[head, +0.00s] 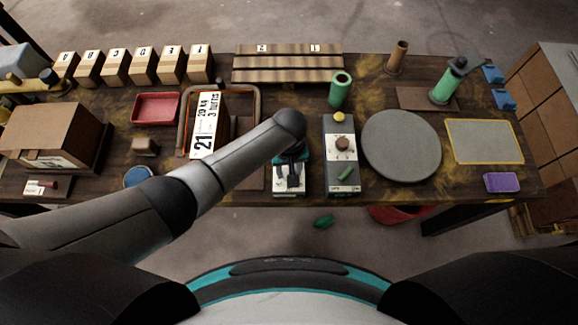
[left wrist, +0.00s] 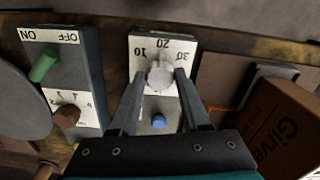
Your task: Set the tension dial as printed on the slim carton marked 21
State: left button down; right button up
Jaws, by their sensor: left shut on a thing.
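The slim carton marked 21 (head: 222,125) stands in a brown-rimmed tray, partly behind my left arm. Its white label seems to read "20 kg" and "3 turns", in small print. The tension dial (left wrist: 160,70) is a pale grey knob on a dark box with a white face marked 10, 20 and 30; a blue button (left wrist: 158,121) sits on the same face. My left gripper (left wrist: 165,76) is shut on the knob, one finger on each side. In the head view the gripper (head: 290,160) covers the dial. The knob's exact setting cannot be read. My right gripper is not in view.
Right of the dial box stands a control box (head: 341,125) with a brown knob and a green ON/OFF switch, then a grey round plate (head: 402,146). A green cylinder (head: 340,90) stands behind. A large carton (head: 45,135) is at left. Lettered boxes line the back.

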pick_arm(q)
jog(key=shift+w, duration=0.1)
dwell(0.3)
jog(key=shift+c, duration=1.9)
grip_release()
jog(key=shift+r, duration=0.45)
notch_tip(320, 180, up, 14)
jog(key=p, duration=0.4)
jog(key=shift+r, duration=0.2)
